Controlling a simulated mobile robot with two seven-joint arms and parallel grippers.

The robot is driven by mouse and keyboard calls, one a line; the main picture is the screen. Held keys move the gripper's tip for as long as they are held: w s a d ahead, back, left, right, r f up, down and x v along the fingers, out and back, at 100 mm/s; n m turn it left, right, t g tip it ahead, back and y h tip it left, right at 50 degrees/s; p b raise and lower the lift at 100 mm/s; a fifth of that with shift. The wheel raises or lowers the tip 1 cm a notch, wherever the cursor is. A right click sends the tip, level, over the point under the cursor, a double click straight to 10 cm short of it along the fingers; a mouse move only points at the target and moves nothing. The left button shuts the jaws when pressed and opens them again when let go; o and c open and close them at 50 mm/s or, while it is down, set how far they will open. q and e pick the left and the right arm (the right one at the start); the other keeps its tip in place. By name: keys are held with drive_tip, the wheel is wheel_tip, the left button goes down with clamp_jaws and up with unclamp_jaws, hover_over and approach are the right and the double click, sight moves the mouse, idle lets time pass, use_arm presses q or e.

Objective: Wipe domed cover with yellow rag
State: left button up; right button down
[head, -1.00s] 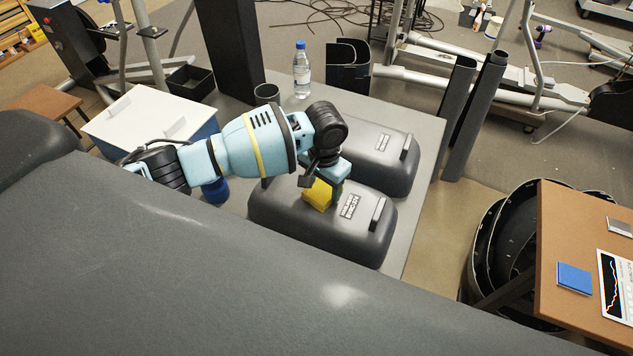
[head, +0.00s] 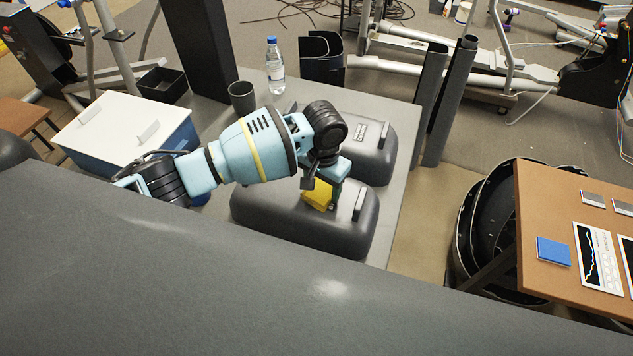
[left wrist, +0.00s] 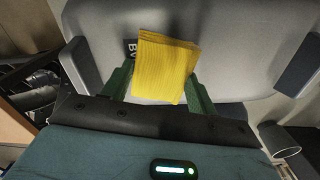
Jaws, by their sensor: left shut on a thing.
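The yellow rag (head: 317,195) is pinched in my left gripper (head: 323,184), which is shut on it. The rag lies against the top of the near dark grey domed cover (head: 270,214), over part of its label. In the left wrist view the rag (left wrist: 165,68) hangs between the green fingers of the gripper (left wrist: 158,85), in front of the grey cover (left wrist: 235,50). A second, similar domed cover (head: 372,158) sits just behind the near one, partly hidden by my arm. My right gripper is not in view.
The grey table (head: 405,115) also holds a water bottle (head: 275,68), a dark cup (head: 242,97) and a white-lidded box (head: 115,130). Dark upright posts (head: 445,105) stand beyond its right edge. A brown table (head: 535,210) with a blue pad (head: 553,251) is at right.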

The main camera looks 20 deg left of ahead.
sight(281, 184)
use_arm(q)
drive_tip(key=shift+s, duration=0.2)
drive_tip(key=shift+a, duration=0.1)
drive_tip(key=shift+a, duration=0.1)
drive_tip(key=shift+w+a, duration=0.1)
drive_tip(key=shift+a, duration=1.5)
drive_tip(key=shift+a, duration=0.15)
drive_tip(key=shift+a+f, duration=0.15)
drive_tip(key=shift+a, duration=1.4)
drive_tip(key=shift+a, duration=0.15)
drive_tip(key=shift+w+a, duration=0.1)
drive_tip(key=shift+a, duration=1.5)
drive_tip(key=shift+a, duration=0.15)
